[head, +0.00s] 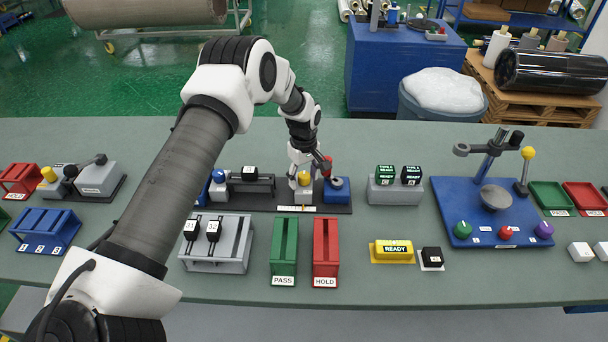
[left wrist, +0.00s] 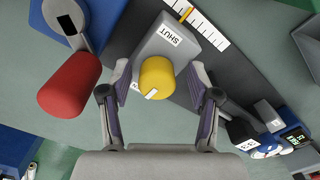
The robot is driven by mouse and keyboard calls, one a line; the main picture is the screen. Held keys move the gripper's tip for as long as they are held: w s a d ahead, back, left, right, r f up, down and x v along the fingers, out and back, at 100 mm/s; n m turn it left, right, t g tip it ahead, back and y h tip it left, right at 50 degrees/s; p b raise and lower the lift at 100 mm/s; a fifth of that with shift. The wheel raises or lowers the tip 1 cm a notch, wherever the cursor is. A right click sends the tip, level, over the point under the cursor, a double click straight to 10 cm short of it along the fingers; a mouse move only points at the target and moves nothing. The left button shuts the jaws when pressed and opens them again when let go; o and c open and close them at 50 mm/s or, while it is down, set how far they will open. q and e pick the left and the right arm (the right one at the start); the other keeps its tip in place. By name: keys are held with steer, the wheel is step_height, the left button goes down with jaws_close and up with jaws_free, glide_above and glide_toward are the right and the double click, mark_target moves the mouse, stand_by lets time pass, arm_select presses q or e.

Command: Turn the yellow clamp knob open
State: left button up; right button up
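The yellow clamp knob (head: 304,178) stands on a small grey block in the middle of the dark fixture base. My left gripper (head: 307,171) is over the knob. In the left wrist view its two fingers (left wrist: 160,92) stand open on either side of the knob, with a gap on each side. My right gripper is not in view.
A red knob (left wrist: 70,85) on a lever stands close beside the left finger. A scale strip (left wrist: 208,28) lies on the base beside the block. Green PASS (head: 284,250) and red HOLD (head: 326,250) racks stand in front. Some bare table lies right of them.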

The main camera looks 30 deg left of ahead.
mark_target(304, 175)
arm_select(q)
steer(key=shift+w+r, duration=0.1)
steer(key=shift+r, duration=0.2)
step_height(304, 175, up, 11)
steer(key=shift+r, duration=0.2)
stand_by(0.3)
